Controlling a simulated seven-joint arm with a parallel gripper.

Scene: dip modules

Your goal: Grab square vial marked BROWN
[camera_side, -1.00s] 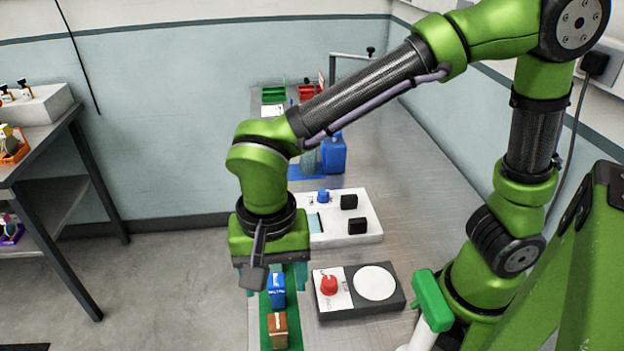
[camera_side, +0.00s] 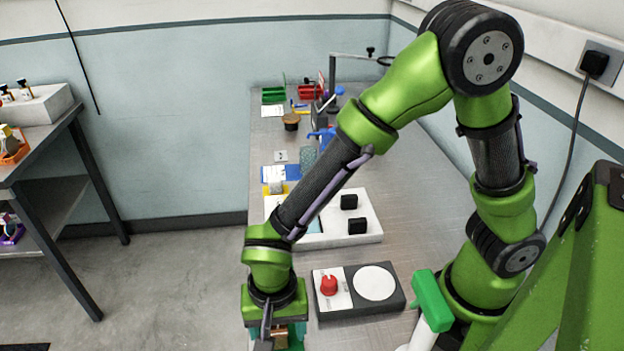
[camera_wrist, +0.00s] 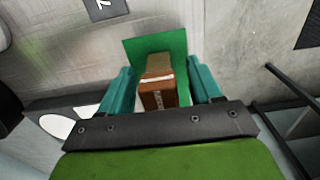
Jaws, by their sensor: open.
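The brown square vial (camera_wrist: 160,88) stands on a green mat (camera_wrist: 142,48) in the wrist view. It has a white label band near its top and lettering on its side that I cannot read. My gripper (camera_wrist: 159,68) is open, with one teal finger on each side of the vial and a visible gap to each. In the side view my gripper (camera_side: 279,335) is low at the bottom edge of the picture. It hides most of the brown vial there, along with the mat and the blue vial's place.
A dark box with a red knob and a white round plate (camera_side: 376,283) is right of my gripper. Behind it is a white device with black knobs (camera_side: 349,201). Bare floor lies to the left.

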